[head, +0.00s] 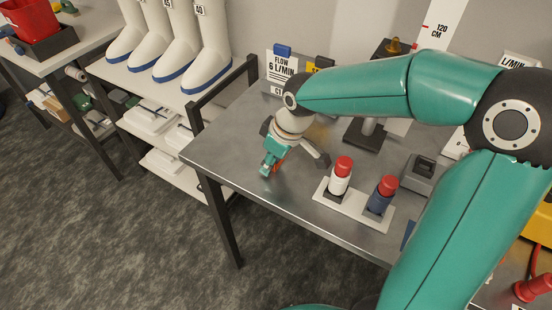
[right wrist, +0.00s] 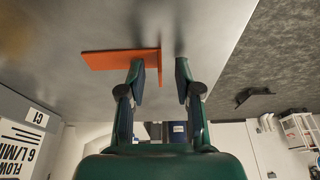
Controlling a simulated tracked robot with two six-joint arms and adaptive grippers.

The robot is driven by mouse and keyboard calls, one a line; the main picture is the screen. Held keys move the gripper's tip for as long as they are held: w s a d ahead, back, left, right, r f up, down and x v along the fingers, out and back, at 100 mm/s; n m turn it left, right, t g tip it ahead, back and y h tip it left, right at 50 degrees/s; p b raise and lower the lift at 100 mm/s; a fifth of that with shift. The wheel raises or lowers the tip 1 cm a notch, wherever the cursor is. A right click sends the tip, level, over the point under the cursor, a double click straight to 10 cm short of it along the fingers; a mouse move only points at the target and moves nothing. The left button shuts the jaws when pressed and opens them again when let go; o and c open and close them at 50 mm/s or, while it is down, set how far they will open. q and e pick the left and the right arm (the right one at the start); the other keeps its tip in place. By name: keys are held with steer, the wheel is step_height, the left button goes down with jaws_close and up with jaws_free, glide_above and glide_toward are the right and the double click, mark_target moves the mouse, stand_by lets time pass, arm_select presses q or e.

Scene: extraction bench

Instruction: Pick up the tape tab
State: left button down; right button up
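The tape tab appears to be the flat orange piece (right wrist: 105,60) in the right wrist view, on the grey metal bench top. In the head view only a small orange part (head: 280,162) shows beside my right gripper (head: 268,167). My right gripper also shows in the right wrist view (right wrist: 160,73), with its two fingers apart. The left finger in that view covers part of the orange piece, and its right end shows between the fingers. The right finger is clear of it. I cannot tell whether any finger touches it. My left gripper is not in view.
A white holder (head: 352,208) with a white, red-capped bottle (head: 340,178) and a blue, red-capped bottle (head: 381,196) stands right of the gripper. A grey box (head: 423,173) is farther right. A flow sign (head: 281,69) stands behind. The bench's left corner (head: 215,150) is bare.

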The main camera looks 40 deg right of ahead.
steer(key=shift+f, duration=0.15)
jaws_close()
stand_by(0.4)
